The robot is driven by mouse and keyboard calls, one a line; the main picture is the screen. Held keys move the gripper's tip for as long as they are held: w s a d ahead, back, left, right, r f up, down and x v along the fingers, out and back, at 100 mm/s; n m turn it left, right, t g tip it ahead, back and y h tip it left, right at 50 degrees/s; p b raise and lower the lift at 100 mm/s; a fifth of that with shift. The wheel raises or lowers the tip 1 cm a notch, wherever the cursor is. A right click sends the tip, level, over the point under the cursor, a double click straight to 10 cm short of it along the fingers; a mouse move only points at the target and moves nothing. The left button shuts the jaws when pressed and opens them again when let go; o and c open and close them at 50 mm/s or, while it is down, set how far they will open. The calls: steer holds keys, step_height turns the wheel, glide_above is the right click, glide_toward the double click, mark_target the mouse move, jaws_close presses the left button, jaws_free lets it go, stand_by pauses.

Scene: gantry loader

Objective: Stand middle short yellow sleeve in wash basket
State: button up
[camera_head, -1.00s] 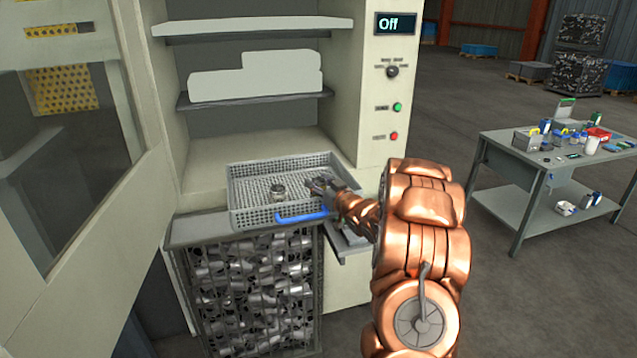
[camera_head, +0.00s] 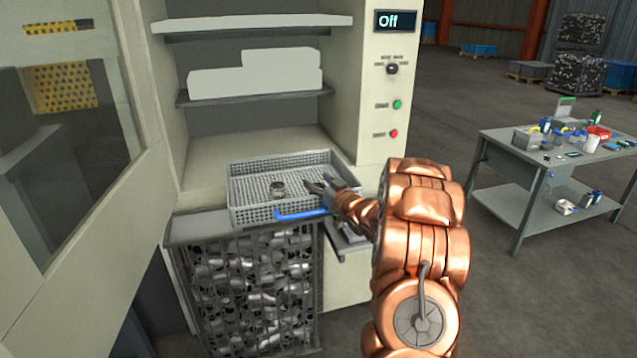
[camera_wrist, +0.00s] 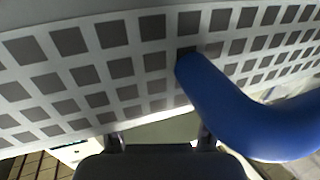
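The wash basket (camera_head: 255,216) is a grey perforated metal tray with a blue handle (camera_head: 303,215) on its near side. In the wrist view my gripper's two fingers (camera_wrist: 160,138) are spread, below the basket's perforated wall (camera_wrist: 120,65) and the blue handle (camera_wrist: 240,110).
A metal bin (camera_head: 260,290) full of metal parts stands below the basket. A control panel (camera_head: 393,75) reading "Off" is behind right, and a shelf (camera_head: 255,97) is above. A grey table (camera_head: 510,160) with bottles and boxes stands to the right.

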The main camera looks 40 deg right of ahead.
steer(key=shift+a+f, duration=0.15)
steer(key=shift+f, duration=0.4)
steer(key=shift+r+p, duration=0.4)
steer(key=shift+r, duration=0.1)
steer(key=shift+s, duration=0.2)
steer(key=s+b, duration=0.3)
steer(key=s, duration=0.8)
steer(key=shift+s+a+r+b, duration=0.25)
steer(key=shift+r+b, duration=0.1)
steer(key=shift+r, duration=0.1)
steer(key=shift+w, duration=0.1)
